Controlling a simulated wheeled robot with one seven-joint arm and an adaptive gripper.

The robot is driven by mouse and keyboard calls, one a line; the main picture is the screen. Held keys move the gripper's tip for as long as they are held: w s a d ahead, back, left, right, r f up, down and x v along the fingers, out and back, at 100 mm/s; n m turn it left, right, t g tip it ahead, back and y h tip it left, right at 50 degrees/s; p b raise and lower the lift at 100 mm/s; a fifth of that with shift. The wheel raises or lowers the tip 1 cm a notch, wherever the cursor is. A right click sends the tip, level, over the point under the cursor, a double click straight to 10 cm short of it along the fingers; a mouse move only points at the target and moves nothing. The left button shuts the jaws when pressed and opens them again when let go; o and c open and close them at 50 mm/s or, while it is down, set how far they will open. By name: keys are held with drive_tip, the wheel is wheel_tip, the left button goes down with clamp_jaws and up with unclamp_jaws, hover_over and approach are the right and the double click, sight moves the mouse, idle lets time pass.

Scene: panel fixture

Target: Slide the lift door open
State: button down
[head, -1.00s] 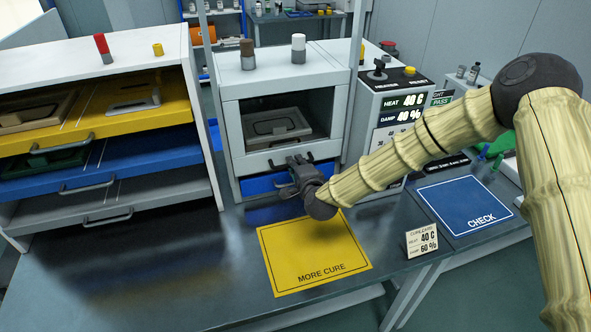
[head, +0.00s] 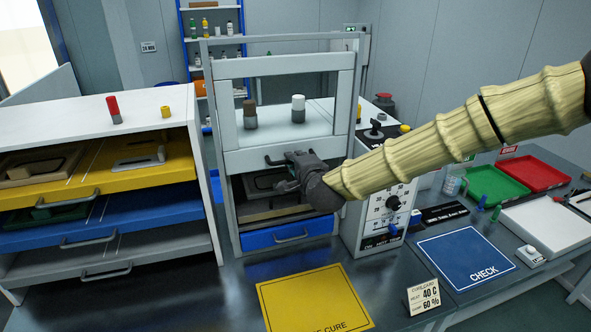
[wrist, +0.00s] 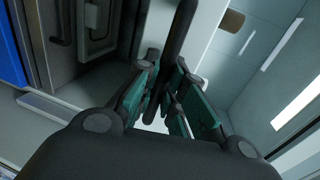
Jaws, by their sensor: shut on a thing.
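The lift door (head: 240,158) is a pale grey framed panel with a see-through window, on the front of a grey cabinet. It stands raised, its top rail (head: 285,66) near the top of the posts. A gap under its bottom rail shows a tray with a framed part (head: 262,184) inside. My gripper (head: 288,165) is at the dark handle on the bottom rail. In the wrist view, the dark handle bar (wrist: 180,45) runs between the teal-padded fingers of my gripper (wrist: 170,88), which are shut on it. My gripper hides part of the handle and the opening.
A blue drawer (head: 288,234) lies below the opening. A control box with a dial (head: 392,203) stands close on the right, beneath my arm. A rack of yellow, blue and grey drawers (head: 95,240) is on the left. A yellow mat (head: 312,300) lies in front.

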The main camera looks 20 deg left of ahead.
idle(0.3)
drive_tip(key=c, duration=1.5)
unclamp_jaws()
drive_tip(key=v, duration=1.2)
